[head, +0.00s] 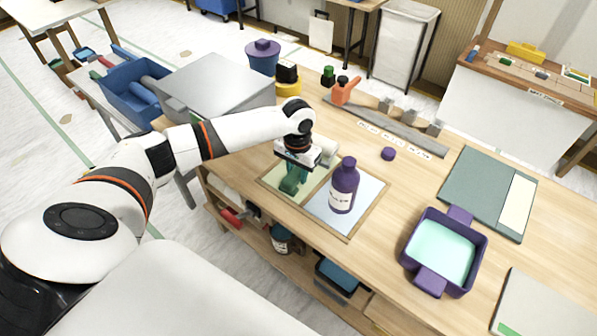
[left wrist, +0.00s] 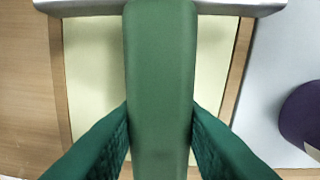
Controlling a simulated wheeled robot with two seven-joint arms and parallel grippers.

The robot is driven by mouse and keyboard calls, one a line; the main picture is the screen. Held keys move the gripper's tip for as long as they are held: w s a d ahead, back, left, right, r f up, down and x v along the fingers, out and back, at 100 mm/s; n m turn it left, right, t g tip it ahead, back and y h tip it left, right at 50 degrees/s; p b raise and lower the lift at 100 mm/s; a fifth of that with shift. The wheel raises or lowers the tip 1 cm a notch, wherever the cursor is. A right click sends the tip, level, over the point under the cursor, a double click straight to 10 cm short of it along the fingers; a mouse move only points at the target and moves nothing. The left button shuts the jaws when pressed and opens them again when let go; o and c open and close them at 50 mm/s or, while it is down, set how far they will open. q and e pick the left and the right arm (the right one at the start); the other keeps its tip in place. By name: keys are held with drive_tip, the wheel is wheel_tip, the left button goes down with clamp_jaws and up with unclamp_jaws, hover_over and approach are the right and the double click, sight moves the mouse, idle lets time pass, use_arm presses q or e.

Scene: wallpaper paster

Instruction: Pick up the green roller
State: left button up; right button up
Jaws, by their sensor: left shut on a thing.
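The green roller (left wrist: 160,60) has a thick green handle that runs down the middle of the left wrist view, with a pale grey crosspiece at the top. My left gripper (head: 291,184) is shut on this handle, with one green finger pressed on each side. In the head view the gripper points down over the pale yellow left section of a wood-framed tray (head: 268,184). The gripper hides most of the roller there. I cannot tell whether the roller touches the tray. My right gripper is not in view.
A purple bottle (head: 344,184) stands close right of the gripper, on the tray's pale blue section. A purple tub (head: 478,272) is farther right. A grey box (head: 215,85) and an orange spray bottle (head: 344,90) stand behind. Bare tabletop (head: 400,190) lies right of the bottle.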

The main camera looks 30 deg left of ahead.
sight(298, 169)
use_arm(q)
drive_tip(key=shift+r, duration=0.1)
wheel_tip(298, 169, up, 10)
drive_tip(key=shift+f, duration=0.1)
idle(0.3)
drive_tip(key=o, duration=0.6)
drive_tip(key=c, duration=0.5)
